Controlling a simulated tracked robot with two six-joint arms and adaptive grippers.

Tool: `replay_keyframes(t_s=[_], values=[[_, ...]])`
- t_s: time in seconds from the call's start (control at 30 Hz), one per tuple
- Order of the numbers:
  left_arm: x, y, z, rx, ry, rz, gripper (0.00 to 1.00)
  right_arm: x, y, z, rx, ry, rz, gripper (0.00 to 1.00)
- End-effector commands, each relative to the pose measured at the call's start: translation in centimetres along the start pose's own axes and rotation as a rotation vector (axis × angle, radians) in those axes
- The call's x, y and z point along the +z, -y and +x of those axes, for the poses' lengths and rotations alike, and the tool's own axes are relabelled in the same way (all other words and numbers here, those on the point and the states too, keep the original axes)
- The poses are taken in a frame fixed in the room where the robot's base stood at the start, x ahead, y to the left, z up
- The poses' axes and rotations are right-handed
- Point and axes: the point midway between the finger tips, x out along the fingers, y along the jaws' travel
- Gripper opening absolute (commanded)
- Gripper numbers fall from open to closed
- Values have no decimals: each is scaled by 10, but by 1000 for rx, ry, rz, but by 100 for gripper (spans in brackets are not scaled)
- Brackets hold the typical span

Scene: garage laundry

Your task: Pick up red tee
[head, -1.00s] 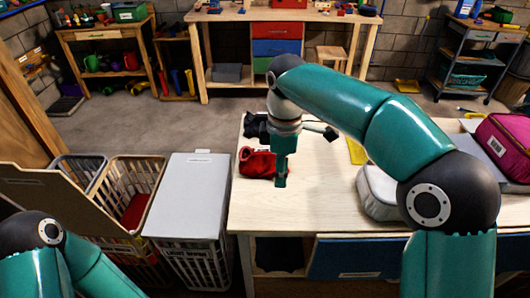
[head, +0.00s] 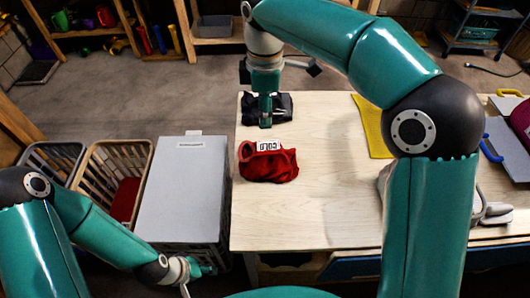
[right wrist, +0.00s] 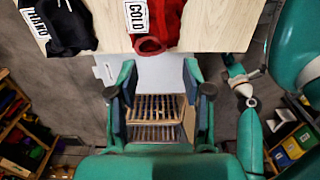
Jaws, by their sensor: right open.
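The red tee (head: 272,168) lies crumpled on the table's left part, with a white "COLD" tag (head: 268,145) on its far side. It also shows at the top of the right wrist view (right wrist: 172,18). My right gripper (head: 266,118) is above the table's far left corner, in front of a black garment and apart from the tee. In the right wrist view its two fingers (right wrist: 160,88) are spread with nothing between them. My left gripper (head: 190,284) is low at the bottom, beside the grey-lidded hamper; its fingers are not clear.
The black garment (head: 285,106) lies beyond the tee on the wooden table (head: 325,190). A yellow cloth (head: 371,125) lies to the right. Left of the table stand a grey-lidded hamper (head: 183,185) and an open basket (head: 103,165) with something red inside. The table's middle is clear.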

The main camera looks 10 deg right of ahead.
Motion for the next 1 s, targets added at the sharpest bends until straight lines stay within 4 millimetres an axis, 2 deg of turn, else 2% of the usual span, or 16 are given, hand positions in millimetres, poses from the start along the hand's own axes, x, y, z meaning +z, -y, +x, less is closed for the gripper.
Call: replay_keyframes(t_s=[0.13,0.4,0.77,1.0], values=[[0,1,3,0,0,0,40,11,1,30,-4,3,20,50],[0,1,3,0,0,1,40,15,1,84,-3,1,29,50],[0,-1,-1,0,0,1,40,14,1,112,-3,2,32,50],[0,-3,-8,0,0,0,40,12,0,145,-3,1,32,50]])
